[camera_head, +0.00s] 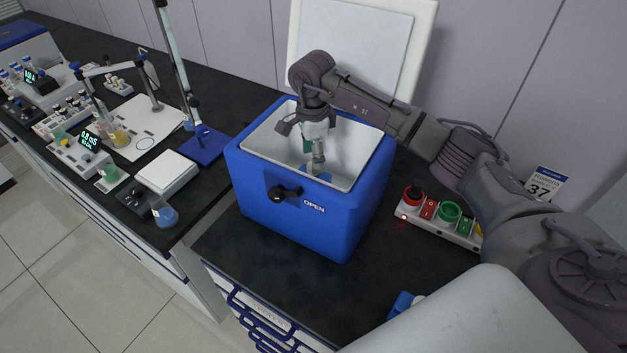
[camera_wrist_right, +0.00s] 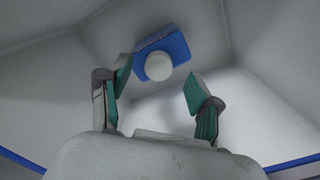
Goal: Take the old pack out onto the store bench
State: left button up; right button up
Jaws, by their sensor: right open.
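The blue cool box (camera_head: 290,215) stands open on the dark bench, its pale lid (camera_head: 352,45) tipped up behind. My right gripper (camera_head: 317,160) points down inside the box. A blue pack (camera_head: 320,175) shows at the box floor below it, largely hidden by the gripper. In the right wrist view the blue pack (camera_wrist_right: 178,44) has a round white knob (camera_wrist_right: 158,67). My right gripper (camera_wrist_right: 158,80) is open, its green-padded fingers apart with the knob beyond and between their tips. I cannot tell any contact. My left gripper is not in view.
A red and green button panel (camera_head: 440,215) lies right of the box. A small blue and white object (camera_head: 402,303) sits at the bench front, partly covered.

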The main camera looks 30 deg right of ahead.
jog(key=shift+d+f+p, duration=0.15)
jog(key=shift+f+p, duration=0.4)
jog(key=shift+f, duration=1.25)
jog(key=shift+s, duration=0.1)
grip_shut()
